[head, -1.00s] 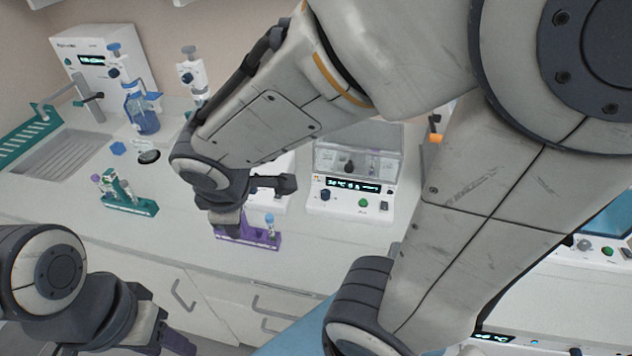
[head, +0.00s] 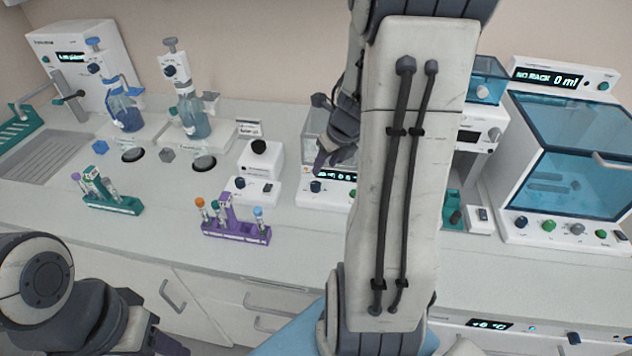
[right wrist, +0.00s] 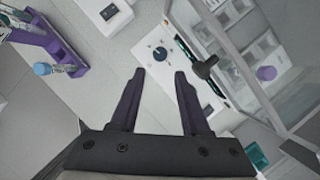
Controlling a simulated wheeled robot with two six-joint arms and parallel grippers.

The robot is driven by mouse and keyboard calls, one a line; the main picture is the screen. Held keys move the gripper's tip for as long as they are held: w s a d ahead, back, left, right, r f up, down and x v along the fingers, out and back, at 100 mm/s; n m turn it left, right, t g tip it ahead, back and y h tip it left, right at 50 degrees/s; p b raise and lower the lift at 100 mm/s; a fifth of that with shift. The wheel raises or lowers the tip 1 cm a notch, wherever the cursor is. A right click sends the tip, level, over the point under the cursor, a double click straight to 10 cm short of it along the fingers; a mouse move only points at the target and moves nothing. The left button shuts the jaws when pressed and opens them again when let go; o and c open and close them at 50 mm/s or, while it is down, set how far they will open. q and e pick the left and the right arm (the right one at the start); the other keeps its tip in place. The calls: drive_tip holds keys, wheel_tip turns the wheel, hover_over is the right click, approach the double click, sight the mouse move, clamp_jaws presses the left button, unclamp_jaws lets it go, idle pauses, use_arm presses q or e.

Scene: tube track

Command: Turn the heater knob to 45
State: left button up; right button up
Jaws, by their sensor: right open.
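The heater (head: 303,197) is a white box with a clear lid, a lit display (head: 335,177), a dark blue knob (head: 315,187) and a green knob. My arm hides its right part, and the display reading is too small to tell. In the right wrist view the blue knob (right wrist: 160,53) sits on the white panel just beyond the fingertips, lined up with the gap between them. My right gripper (head: 321,163) is open and empty above the heater, apart from the knob. My left gripper (head: 168,346) is partly cut off at the bottom left; its jaws are unclear.
A purple tube rack (head: 236,232) and a green rack (head: 112,204) stand on the counter to the left. A small white device (head: 259,160) is just left of the heater. In the right wrist view a dark handle-like part (right wrist: 205,68) sticks out beside the right finger.

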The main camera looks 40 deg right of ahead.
sight(315, 184)
drive_tip(key=b+x, duration=0.4)
drive_tip(key=x, duration=0.6)
drive_tip(key=shift+f, duration=0.1)
drive_tip(key=shift+c, duration=0.3)
clamp_jaws()
